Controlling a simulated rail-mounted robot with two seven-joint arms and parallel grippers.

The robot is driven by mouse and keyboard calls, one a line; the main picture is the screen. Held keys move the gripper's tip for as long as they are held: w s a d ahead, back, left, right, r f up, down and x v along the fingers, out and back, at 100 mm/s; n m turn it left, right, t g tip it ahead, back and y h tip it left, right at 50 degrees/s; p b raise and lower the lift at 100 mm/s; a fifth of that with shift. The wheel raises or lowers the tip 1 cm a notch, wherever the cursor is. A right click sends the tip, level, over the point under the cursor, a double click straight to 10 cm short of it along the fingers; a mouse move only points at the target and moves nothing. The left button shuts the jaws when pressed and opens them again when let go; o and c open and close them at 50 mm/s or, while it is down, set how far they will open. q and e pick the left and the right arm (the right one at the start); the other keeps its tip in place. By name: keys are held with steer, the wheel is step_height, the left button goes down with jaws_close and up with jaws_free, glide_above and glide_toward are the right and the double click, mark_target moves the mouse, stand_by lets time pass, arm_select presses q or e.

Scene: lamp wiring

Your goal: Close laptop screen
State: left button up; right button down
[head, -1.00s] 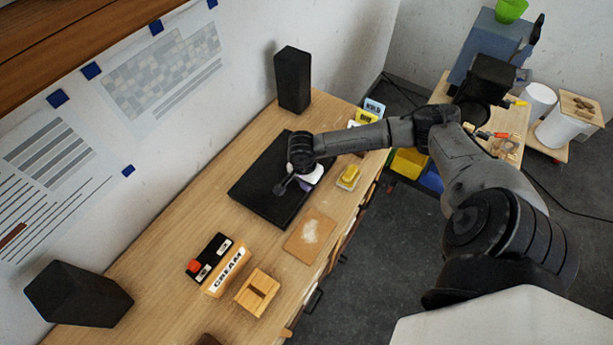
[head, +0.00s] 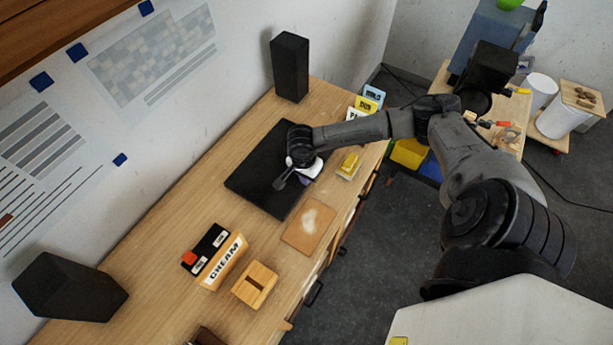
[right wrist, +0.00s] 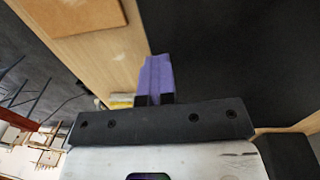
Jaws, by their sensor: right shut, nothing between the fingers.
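The laptop (head: 262,172) is a flat black slab on the wooden desk in the head view. Its lid lies down flat, with no raised screen visible. It also fills the upper right of the right wrist view (right wrist: 230,60) as a plain dark surface. My right gripper (head: 303,179) is over the laptop's right part and hides some of it. In the right wrist view its purple fingers (right wrist: 156,76) are shut together and empty, at the laptop's edge. I cannot tell whether they touch the lid. My left gripper is not in view.
Black speakers stand at the desk's back (head: 290,67) and left end (head: 70,288). A brown mat (head: 308,228), a CREAM box (head: 223,262), a wooden block (head: 255,285) and a yellow item (head: 348,164) lie near the front edge. Bare desk lies left of the laptop.

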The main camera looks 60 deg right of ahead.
steer(key=shift+s+d+f, duration=0.1)
steer(key=shift+s+f, duration=0.1)
steer(key=shift+f, duration=0.2)
step_height(320, 180, up, 5)
steer(key=p, duration=0.2)
steer(key=shift+f+p, duration=0.2)
steer(key=shift+p, duration=0.1)
step_height(320, 180, up, 10)
steer(key=b, duration=0.2)
steer(key=shift+w+b, duration=0.2)
steer(key=shift+b, duration=0.1)
steer(key=shift+r, duration=0.1)
